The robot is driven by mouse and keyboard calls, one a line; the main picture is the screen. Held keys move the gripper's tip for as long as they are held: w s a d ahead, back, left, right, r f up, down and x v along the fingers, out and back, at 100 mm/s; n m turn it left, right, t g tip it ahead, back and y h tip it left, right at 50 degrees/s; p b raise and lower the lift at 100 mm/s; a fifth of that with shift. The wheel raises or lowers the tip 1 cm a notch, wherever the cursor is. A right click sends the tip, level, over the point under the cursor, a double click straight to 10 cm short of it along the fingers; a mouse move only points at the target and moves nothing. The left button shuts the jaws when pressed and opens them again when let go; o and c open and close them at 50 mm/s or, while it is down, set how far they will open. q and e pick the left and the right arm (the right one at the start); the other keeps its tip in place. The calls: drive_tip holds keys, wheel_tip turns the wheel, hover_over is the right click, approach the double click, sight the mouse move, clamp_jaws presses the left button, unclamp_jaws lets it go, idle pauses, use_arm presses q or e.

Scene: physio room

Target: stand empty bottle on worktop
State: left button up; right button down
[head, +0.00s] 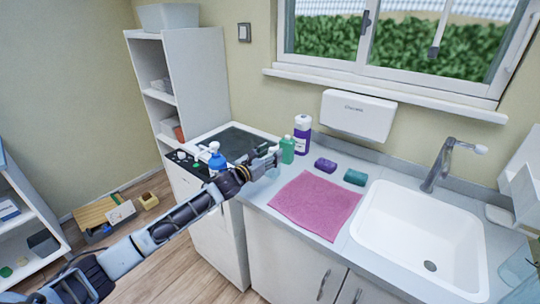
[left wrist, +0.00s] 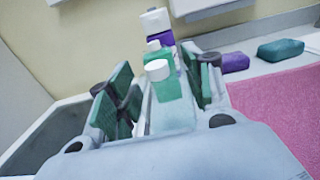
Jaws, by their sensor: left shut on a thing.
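My left gripper (head: 268,163) is over the left end of the worktop (head: 258,192), just left of a green bottle (head: 287,151). My right gripper is not in view.
A purple bottle (head: 302,136) stands behind the green one. A pink cloth (head: 314,204), a purple sponge (head: 325,165) and a teal sponge (head: 355,177) lie to the right, before the sink (head: 420,230). A blue bottle (head: 216,160) stands left, by a dark hob (head: 238,141).

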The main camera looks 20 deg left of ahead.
use_arm(q)
drive_tip(key=shift+f, duration=0.1)
drive_tip(key=o, duration=0.7)
drive_tip(key=shift+o, duration=1.6)
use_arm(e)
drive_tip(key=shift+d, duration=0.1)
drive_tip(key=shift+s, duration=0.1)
